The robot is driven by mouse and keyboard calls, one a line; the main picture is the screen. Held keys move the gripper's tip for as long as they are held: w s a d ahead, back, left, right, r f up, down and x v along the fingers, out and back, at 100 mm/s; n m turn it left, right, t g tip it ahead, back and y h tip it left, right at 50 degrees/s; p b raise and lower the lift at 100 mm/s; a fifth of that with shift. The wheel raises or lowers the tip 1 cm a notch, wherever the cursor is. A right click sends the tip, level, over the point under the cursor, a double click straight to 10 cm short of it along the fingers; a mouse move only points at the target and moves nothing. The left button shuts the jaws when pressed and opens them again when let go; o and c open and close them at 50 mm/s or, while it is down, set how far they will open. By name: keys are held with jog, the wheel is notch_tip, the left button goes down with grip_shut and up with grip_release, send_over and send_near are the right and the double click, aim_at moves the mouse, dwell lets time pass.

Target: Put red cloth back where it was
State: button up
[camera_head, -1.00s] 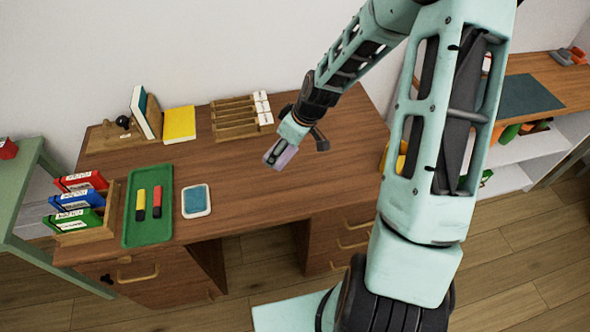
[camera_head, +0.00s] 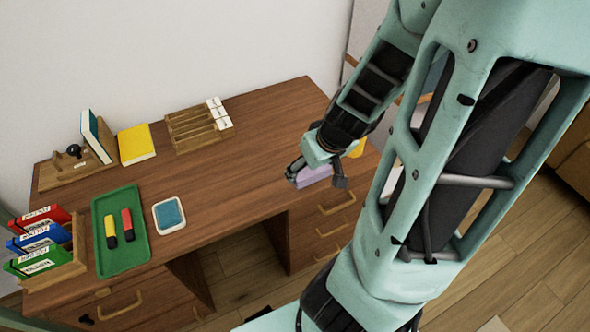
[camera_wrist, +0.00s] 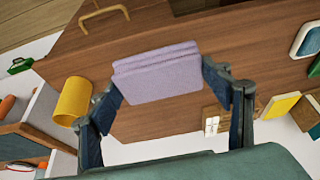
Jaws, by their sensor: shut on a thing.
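My gripper (camera_head: 299,170) is over the right part of the wooden desk. It is shut on a folded lilac cloth (camera_head: 315,176). In the wrist view the cloth (camera_wrist: 160,75) spans between the two fingers of my gripper (camera_wrist: 160,82), in front of the desk's wooden top. I cannot tell whether the cloth touches the desk. No red cloth shows in either present view.
The desk (camera_head: 255,130) has free room in its middle. A green tray (camera_head: 135,258) with two markers, a white dish (camera_head: 168,228), a folder rack (camera_head: 78,238), a yellow book (camera_head: 136,144) and a slotted wooden rack (camera_head: 190,138) stand leftward. A yellow cup (camera_wrist: 72,102) is near the gripper.

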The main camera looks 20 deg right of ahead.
jog(key=shift+s+d, duration=0.1)
jog(key=shift+s, duration=0.15)
jog(key=shift+w+d+f, duration=0.1)
jog(key=shift+w+f, duration=0.2)
jog(key=shift+w, duration=0.3)
jog(key=shift+w+f, duration=0.25)
jog(key=shift+w, duration=0.3)
jog(key=w+f+b, duration=0.1)
jog(key=w+f, duration=0.1)
jog(key=w, duration=0.1)
jog(key=w+d+f+b, duration=0.1)
jog(key=w+f+b, duration=0.1)
jog(key=w+f, duration=0.1)
jog(key=w+d+f+b, duration=0.1)
jog(key=w+f+b, duration=0.1)
jog(key=w, duration=0.2)
jog(key=shift+f, duration=0.2)
jog(key=shift+w+d+f, duration=0.1)
jog(key=shift+w+f, duration=0.4)
jog(key=shift+f, duration=0.05)
jog(key=shift+w+f+b, duration=0.2)
jog(key=shift+f+b, duration=1)
jog(key=shift+f, duration=0.55)
